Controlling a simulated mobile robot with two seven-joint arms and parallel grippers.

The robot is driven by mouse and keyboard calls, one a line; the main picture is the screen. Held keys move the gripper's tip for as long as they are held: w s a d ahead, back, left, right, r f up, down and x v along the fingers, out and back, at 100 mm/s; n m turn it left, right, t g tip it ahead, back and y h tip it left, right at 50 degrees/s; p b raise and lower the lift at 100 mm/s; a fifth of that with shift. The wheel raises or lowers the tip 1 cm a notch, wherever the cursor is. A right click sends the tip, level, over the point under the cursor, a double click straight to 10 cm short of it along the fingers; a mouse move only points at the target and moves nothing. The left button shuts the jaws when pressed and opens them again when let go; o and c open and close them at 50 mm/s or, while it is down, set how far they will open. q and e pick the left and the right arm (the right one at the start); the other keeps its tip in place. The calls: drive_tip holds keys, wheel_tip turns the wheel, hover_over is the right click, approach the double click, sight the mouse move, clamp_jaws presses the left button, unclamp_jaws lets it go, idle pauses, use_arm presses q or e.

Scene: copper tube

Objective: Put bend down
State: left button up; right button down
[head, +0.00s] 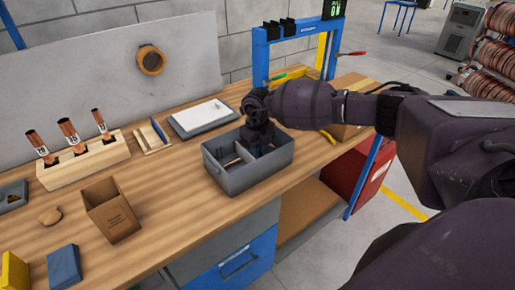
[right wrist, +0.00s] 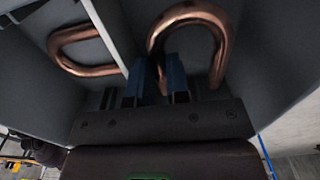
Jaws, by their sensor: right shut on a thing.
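A grey divided bin (head: 240,180) stands on the workbench. My right gripper (head: 262,148) reaches down into its right-hand part from above, and its fingertips are hard to see from the head. In the right wrist view the blue fingers of my right gripper (right wrist: 157,82) are shut on one leg of a U-shaped copper bend (right wrist: 222,40), inside the compartment right of the light divider. Another copper bend (right wrist: 62,38) lies in the compartment left of that divider. Whether the held bend touches the bin floor cannot be told. My left gripper is not in view.
A wooden block (head: 85,165) with three upright copper tubes stands at the left. An open cardboard box (head: 110,210) is left of the bin. A grey tray with white paper (head: 203,116) lies behind it, and a blue frame (head: 262,60) stands beyond. Bare bench lies between box and bin.

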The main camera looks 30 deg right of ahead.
drive_tip(key=shift+f, duration=0.55)
drive_tip(key=c, duration=1.4)
unclamp_jaws()
drive_tip(key=shift+r, duration=0.1)
drive_tip(key=shift+r, duration=0.2)
wheel_tip(320, 180, up, 13)
drive_tip(key=shift+f+b, duration=0.1)
drive_tip(key=shift+b, duration=0.25)
drive_tip(key=shift+f, duration=0.1)
